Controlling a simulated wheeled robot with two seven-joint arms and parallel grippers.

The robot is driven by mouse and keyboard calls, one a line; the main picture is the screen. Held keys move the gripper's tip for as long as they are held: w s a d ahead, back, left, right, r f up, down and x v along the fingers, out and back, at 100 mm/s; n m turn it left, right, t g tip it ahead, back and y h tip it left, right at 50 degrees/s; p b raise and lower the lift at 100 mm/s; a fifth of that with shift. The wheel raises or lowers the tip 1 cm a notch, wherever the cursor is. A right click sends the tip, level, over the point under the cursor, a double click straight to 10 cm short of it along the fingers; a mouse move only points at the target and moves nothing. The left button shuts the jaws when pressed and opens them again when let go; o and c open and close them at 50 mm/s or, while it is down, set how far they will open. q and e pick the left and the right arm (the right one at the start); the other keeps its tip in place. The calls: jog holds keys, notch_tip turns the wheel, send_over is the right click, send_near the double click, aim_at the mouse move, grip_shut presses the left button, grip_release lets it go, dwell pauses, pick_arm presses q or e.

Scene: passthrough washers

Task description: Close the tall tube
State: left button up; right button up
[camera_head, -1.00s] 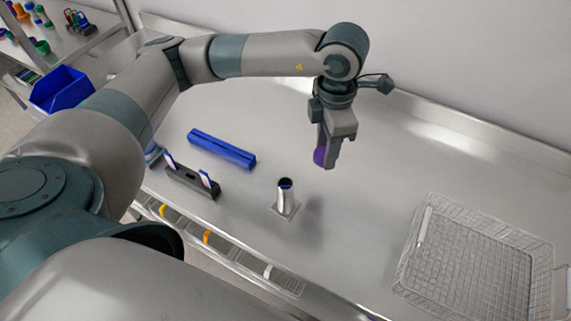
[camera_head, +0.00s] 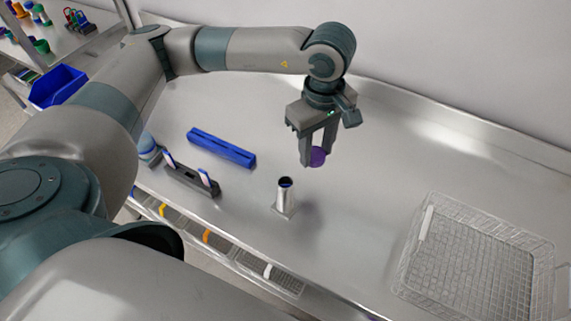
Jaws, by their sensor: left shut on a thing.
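The tall tube (camera_head: 285,198) is a silver cylinder standing upright on a small square base on the metal counter. Its top is open and dark inside. My left gripper (camera_head: 314,158) is shut on a purple round cap (camera_head: 318,156) and holds it in the air, above and a little to the right of the tube's mouth in the picture. The cap is apart from the tube, and the fingers hide part of it. My right gripper is not in view.
A blue bar (camera_head: 221,148) and a dark rack (camera_head: 192,180) with white upright pieces lie left of the tube. A wire basket (camera_head: 468,262) is at the right. A blue bin (camera_head: 58,87) is at far left. The counter (camera_head: 370,180) between tube and basket is clear.

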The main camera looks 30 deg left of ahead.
pick_arm(q)
jog(key=m, duration=0.4)
jog(key=s+a+m, duration=0.1)
jog(key=m, duration=0.1)
jog(key=shift+f+m, duration=0.1)
jog(key=shift+m, duration=0.3)
jog(key=m, duration=0.5)
jog(key=shift+s+a, duration=0.25)
jog(key=shift+s, duration=0.05)
jog(key=shift+s+m, duration=0.1)
jog(key=shift+m, duration=0.5)
jog(key=shift+a, duration=0.1)
